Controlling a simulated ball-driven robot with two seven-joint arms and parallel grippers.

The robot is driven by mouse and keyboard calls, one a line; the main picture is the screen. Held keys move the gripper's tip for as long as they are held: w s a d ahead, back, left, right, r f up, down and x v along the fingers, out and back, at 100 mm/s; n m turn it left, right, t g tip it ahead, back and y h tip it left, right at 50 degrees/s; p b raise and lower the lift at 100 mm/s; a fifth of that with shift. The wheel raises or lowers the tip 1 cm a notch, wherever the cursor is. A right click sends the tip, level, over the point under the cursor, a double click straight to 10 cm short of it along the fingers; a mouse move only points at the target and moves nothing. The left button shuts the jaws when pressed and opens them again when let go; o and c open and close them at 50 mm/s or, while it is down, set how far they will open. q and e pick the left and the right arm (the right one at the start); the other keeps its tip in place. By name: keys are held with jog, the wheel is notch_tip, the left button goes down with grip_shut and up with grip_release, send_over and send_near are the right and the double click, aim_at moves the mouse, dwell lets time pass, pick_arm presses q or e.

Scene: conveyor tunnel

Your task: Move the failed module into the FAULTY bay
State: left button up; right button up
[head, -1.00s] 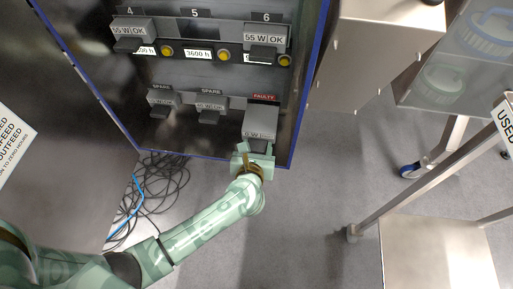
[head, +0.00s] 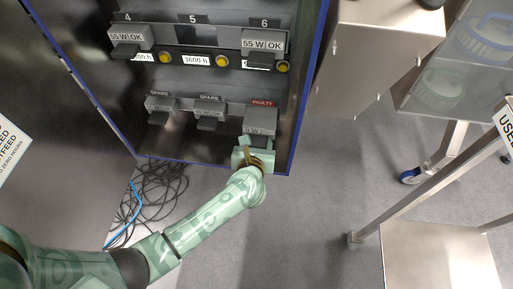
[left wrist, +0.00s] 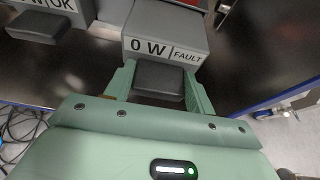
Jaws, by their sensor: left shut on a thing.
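The failed module (head: 260,118) is a grey box under the red FAULTY label (head: 262,103), at the right end of the lower row. Its front reads "0 W | FAULT" in the left wrist view (left wrist: 165,42). It sits at the FAULTY bay; its rear is hidden, so I cannot tell how deep it is. My left gripper (head: 254,146) is in front of it, shut on its dark handle (left wrist: 158,78), with a finger on each side. My right gripper is not in view.
Two spare modules (head: 208,115) sit left in the lower row. Above, slot 5 (head: 193,38) looks empty between modules 4 (head: 127,38) and 6 (head: 263,42). Blue-edged cabinet walls flank the bays. Cables (head: 150,195) lie on the floor; a metal cart (head: 435,250) stands right.

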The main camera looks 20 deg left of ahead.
aim_at(259, 133)
pick_arm(q)
jog(key=shift+w+a+b, duration=0.2)
jog(key=shift+w, duration=0.6)
jog(key=shift+w+a+b, duration=0.2)
jog(key=shift+w+a, duration=0.05)
jog(key=shift+w, duration=0.6)
jog(key=shift+w+a+b, duration=0.2)
jog(key=shift+w, duration=0.6)
jog(key=shift+r, duration=0.15)
jog(key=o, duration=1.5)
jog(key=shift+s, duration=0.1)
